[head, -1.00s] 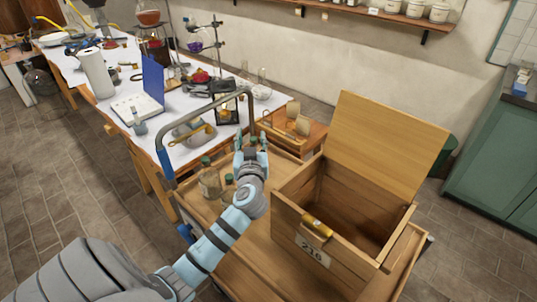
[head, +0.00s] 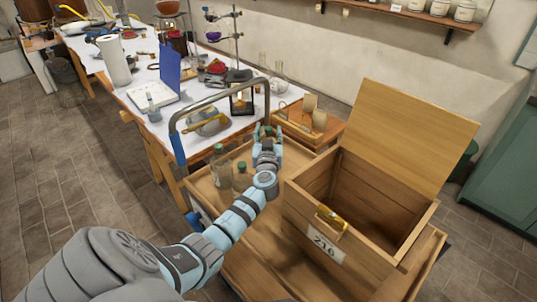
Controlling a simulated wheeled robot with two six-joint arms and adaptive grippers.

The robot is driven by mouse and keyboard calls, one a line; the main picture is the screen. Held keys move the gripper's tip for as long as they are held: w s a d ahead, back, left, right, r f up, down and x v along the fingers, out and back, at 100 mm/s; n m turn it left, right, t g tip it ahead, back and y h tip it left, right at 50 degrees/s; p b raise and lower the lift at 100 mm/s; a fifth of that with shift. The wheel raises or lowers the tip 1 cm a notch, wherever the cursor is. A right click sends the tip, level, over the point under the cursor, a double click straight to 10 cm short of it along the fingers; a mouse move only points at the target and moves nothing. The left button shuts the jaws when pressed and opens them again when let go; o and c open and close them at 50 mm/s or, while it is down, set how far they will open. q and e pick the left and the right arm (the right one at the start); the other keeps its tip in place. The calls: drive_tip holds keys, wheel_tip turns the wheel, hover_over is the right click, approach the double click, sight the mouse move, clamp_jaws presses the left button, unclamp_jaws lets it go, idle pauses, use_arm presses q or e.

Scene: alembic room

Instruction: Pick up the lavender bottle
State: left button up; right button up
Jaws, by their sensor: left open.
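Small glass bottles with green caps stand on the wooden cart top (head: 203,188). One clear bottle (head: 221,165) and a shorter one (head: 242,178) are left of my left gripper (head: 267,132). A third green cap (head: 268,130) shows between the gripper's fingers, its body mostly hidden by the hand. I cannot read any labels, so I cannot tell which bottle is lavender. The left gripper is open, its fingers pointing away from me. I cannot tell whether it touches the third bottle. My right gripper is not in view.
An open wooden crate (head: 325,252) marked 216 stands on the cart right of my arm, its lid (head: 410,135) raised.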

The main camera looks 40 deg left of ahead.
use_arm(q)
clamp_jaws()
drive_tip(key=shift+r, duration=0.1)
idle(0.4)
